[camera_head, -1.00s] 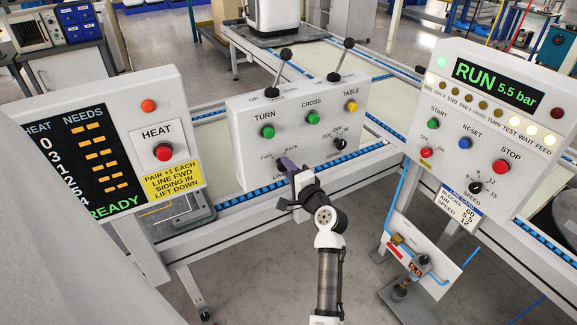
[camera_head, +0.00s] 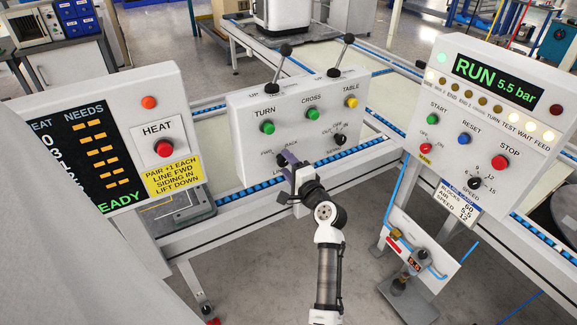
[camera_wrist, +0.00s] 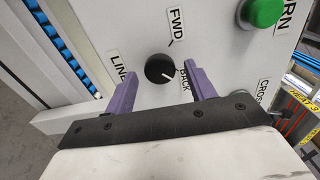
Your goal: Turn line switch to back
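The line switch is a black round knob (camera_wrist: 160,69) on the white panel (camera_head: 240,150), with LINE, FWD and BACK labels around it. In the wrist view its white mark points to the lower right, towards the BACK label (camera_wrist: 185,79); the FWD label (camera_wrist: 176,22) is above. My gripper (camera_wrist: 161,68) is open, with one purple finger on each side of the knob. A gap shows between the knob and each finger; no contact is visible. In the head view my gripper (camera_head: 286,158) is at the panel's lower left and hides most of the knob.
Above the switch are a green TURN button (camera_head: 267,127), a green CROSS button (camera_head: 312,114) and two levers. A second black knob (camera_head: 340,140) is to the right. The HEAT panel (camera_head: 135,85) stands left and the RUN panel (camera_head: 425,105) right, both close.

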